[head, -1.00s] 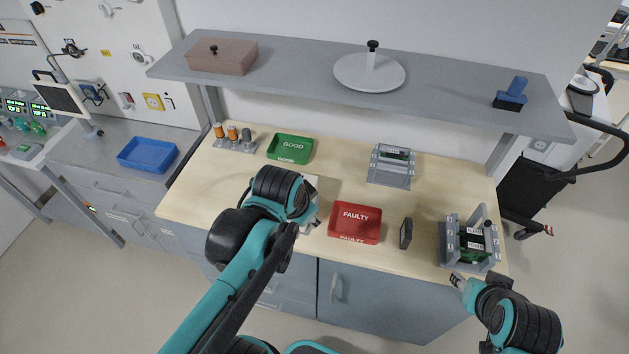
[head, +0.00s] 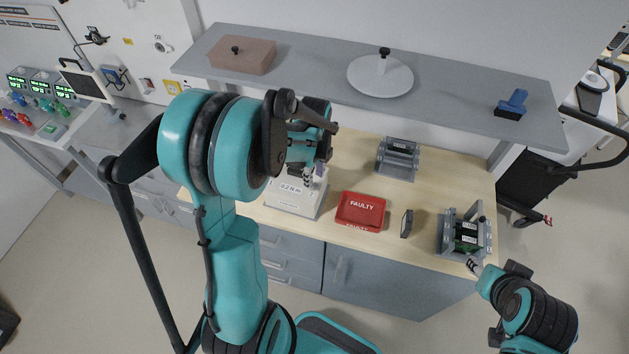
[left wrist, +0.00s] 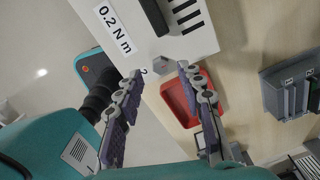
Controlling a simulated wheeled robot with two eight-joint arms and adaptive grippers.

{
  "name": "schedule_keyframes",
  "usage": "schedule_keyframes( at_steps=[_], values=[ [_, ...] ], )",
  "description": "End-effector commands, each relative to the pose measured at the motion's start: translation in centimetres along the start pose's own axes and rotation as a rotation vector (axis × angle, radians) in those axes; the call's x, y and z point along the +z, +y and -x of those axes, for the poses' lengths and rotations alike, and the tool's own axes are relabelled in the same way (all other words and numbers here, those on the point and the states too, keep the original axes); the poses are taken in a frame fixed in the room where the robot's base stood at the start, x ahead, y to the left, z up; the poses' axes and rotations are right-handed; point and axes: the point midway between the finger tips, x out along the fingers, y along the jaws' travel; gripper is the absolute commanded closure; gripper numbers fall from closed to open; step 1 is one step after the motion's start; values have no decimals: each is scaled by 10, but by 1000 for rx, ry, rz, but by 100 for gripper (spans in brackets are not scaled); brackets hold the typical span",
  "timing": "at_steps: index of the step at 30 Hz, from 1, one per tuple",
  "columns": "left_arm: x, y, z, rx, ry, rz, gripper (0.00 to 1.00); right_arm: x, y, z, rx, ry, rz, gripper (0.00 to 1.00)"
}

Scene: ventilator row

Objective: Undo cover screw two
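A grey fixture (head: 450,234) at the bench's right end holds a unit with green parts (head: 467,232). Its cover screws are too small to make out. A white box (head: 284,199), marked 0.2 N m, lies near the bench's front edge, partly behind my left arm. In the left wrist view the white box (left wrist: 198,42) has a dark bar, black stripes and a small grey six-sided piece (left wrist: 163,65) at its near edge. My left gripper (left wrist: 158,80) is open and empty, its fingers on either side of that piece. My right gripper (head: 474,266) is at the fixture's front; its fingers are too small to judge.
A red FAULTY tray (head: 361,225) and a small dark upright block (head: 407,223) stand between the white box and the fixture. A second grey fixture (head: 398,159) stands behind. A grey shelf (head: 320,75) overhangs the bench's back.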

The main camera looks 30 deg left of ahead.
Motion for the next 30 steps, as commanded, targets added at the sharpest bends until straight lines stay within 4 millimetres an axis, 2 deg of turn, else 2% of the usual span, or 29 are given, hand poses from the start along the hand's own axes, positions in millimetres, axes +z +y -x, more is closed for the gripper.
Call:
schedule_keyframes(
  at_steps=[1,6,15,16,18,20,30],
  values=[
    [0,0,-9,0,0,0,62,2,0,-2,0,0,0,60],
    [0,0,-24,-1,0,1,62,3,0,-4,0,0,0,60],
    [0,0,-26,-1,0,1,62,3,0,-4,0,0,0,60],
    [0,0,-26,-1,0,1,67,3,0,-4,0,0,0,60],
    [0,0,-26,-1,0,1,86,3,0,-4,0,0,0,60],
    [0,0,-26,-1,0,1,100,3,0,-4,0,0,0,60],
    [0,0,-26,-1,0,17,100,3,0,-5,0,0,0,60]
  ],
)
